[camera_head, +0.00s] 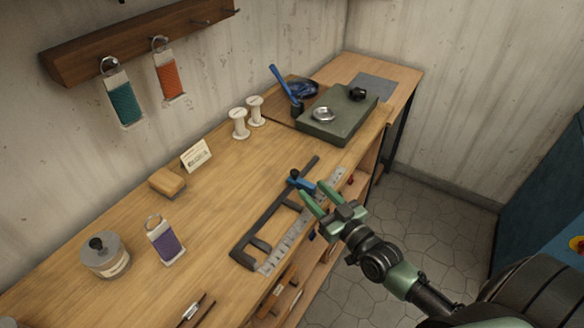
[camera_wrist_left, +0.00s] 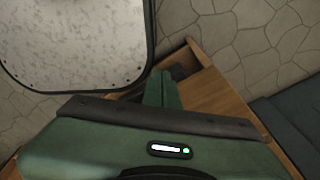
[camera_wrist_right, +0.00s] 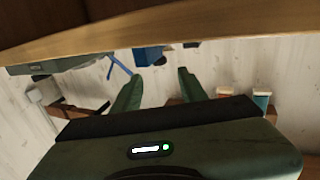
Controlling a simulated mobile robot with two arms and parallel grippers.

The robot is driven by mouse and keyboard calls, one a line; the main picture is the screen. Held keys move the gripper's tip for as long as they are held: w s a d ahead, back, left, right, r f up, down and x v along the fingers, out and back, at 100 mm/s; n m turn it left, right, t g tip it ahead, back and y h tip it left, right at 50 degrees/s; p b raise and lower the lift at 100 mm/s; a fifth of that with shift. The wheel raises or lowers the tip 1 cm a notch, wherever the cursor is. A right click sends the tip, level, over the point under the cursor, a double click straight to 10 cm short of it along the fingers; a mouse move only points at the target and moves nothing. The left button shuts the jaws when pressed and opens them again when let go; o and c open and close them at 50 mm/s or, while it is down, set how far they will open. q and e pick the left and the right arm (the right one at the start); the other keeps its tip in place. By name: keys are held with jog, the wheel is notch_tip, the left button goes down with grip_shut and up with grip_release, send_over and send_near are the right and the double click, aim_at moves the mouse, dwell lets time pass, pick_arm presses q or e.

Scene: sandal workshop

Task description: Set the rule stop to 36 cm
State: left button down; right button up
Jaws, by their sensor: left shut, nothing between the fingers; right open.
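A steel rule (camera_head: 285,248) lies along the front edge of the bench in a dark frame (camera_head: 272,222). The blue stop (camera_head: 302,182) sits at the far part of the rule; its exact reading is too small to tell. My right gripper (camera_head: 313,190) is open, with its fingertips close to the stop from the front. In the right wrist view a blue block (camera_wrist_right: 148,54), seemingly the stop, shows just beyond the fingers (camera_wrist_right: 160,75); contact cannot be told. My left gripper (camera_wrist_left: 162,88) is shut and empty, outside the head view.
White spools (camera_head: 239,124), a sanding block (camera_head: 167,184), a round jar (camera_head: 105,256) and a purple thread card (camera_head: 165,241) stand behind the rule.

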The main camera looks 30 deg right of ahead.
aim_at(297, 175)
jog(key=w, duration=0.3)
jog(key=shift+w+a+r, duration=0.2)
jog(key=shift+w, duration=0.1)
jog(key=w, duration=0.3)
jog(key=w+p, duration=0.1)
jog(key=shift+w+a+f, duration=0.2)
jog(key=shift+a, duration=0.15)
pick_arm(q)
jog(key=shift+w+r, duration=0.15)
jog(key=shift+r, duration=0.45)
pick_arm(e)
jog(key=shift+w+a, duration=0.1)
jog(key=shift+w, duration=0.6)
grip_shut()
pick_arm(q)
jog(key=shift+s, duration=0.3)
